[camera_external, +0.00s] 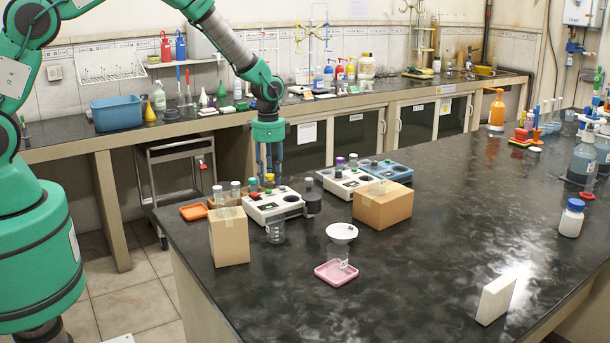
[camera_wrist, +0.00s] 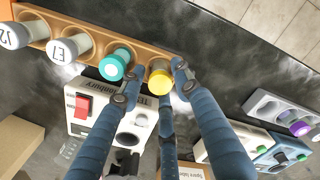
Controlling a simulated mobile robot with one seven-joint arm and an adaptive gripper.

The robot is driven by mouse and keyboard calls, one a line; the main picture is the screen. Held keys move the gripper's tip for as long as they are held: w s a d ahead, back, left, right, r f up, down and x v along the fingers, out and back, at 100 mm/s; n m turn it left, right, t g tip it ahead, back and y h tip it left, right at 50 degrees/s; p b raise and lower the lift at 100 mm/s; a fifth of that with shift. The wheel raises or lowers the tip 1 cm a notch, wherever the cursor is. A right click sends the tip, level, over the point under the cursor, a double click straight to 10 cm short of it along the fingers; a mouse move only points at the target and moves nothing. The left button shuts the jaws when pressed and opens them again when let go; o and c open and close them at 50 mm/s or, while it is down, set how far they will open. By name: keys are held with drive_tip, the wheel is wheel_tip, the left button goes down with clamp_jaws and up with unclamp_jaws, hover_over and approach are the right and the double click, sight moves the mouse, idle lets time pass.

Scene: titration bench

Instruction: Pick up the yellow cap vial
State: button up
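The yellow cap vial (camera_wrist: 159,76) stands at the end of a wooden rack (camera_wrist: 88,28) in the wrist view. Its yellow cap also shows in the external view (camera_external: 269,177), just below my fingers. My gripper (camera_external: 268,172) points down over the rack's end. In the wrist view my blue fingers (camera_wrist: 155,88) are spread around the yellow cap, with visible gaps beside it; it is not clearly gripped. A teal cap vial (camera_wrist: 113,66) stands right next to it, close to my left finger. The lower part of the yellow cap vial is hidden.
Two pale-capped vials (camera_wrist: 62,48) share the rack. A white instrument (camera_external: 272,203) with a red switch sits beside it. Cardboard boxes (camera_external: 229,237) (camera_external: 383,205), a beaker (camera_external: 275,230) and a pink tray (camera_external: 336,272) stand nearby. The counter's right front is mostly clear.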

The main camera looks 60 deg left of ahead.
sight(270, 175)
drive_tip(key=shift+f, duration=0.1)
idle(0.5)
clamp_jaws()
drive_tip(key=shift+r+p, duration=0.4)
drive_tip(key=shift+r, duration=4.6)
